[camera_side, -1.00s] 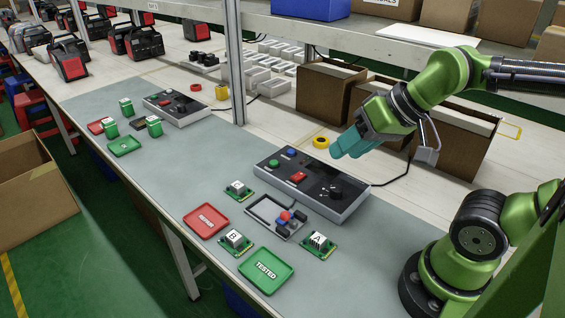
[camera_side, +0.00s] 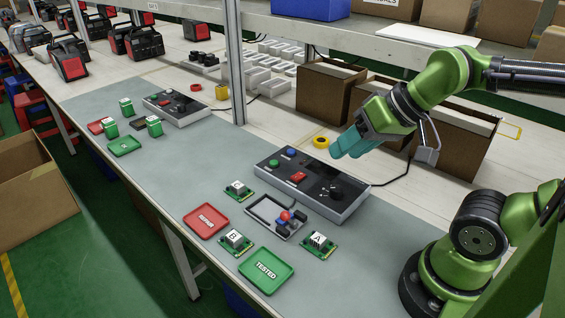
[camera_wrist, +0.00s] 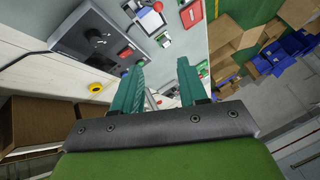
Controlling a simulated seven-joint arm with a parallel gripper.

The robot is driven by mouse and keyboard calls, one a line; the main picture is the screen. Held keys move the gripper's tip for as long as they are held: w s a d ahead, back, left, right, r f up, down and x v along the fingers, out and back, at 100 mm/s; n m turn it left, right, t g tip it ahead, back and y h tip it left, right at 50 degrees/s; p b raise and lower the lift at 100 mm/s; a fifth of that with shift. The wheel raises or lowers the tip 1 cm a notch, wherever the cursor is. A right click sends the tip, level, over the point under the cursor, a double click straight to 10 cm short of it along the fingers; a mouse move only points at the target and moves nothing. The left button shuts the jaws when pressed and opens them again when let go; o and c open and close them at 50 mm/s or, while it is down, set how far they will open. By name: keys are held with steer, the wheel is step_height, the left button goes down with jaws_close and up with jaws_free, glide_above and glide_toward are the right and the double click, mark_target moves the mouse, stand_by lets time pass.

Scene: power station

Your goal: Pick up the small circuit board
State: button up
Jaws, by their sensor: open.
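Three small green circuit boards with white lettered blocks lie on the grey mat in the side view: board A (camera_side: 319,244) at the right, board B (camera_side: 236,242) at the front, and a third (camera_side: 238,190) behind, its letter hard to read. Nothing marks one as the small board. My gripper (camera_side: 352,144) has teal fingers and hangs above the bench behind the control box, well apart from the boards. In the wrist view my gripper (camera_wrist: 161,84) shows its two fingers spread, with nothing between them.
A red REPAIR tray (camera_side: 206,221) and green TESTED tray (camera_side: 266,270) lie near the front edge. A test fixture (camera_side: 273,217) sits among the boards. The control box (camera_side: 312,184) stands behind them. Brown boxes (camera_side: 327,93) and a yellow tape roll (camera_side: 321,142) are near my gripper.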

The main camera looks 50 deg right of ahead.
steer(key=o, duration=0.4)
steer(key=shift+c, duration=0.2)
steer(key=n+g+h, duration=0.2)
steer(key=n+g, duration=0.2)
steer(key=g, duration=0.3)
glide_above(233, 235)
step_height(233, 235, down, 7)
step_height(233, 235, down, 16)
steer(key=shift+f, duration=0.2)
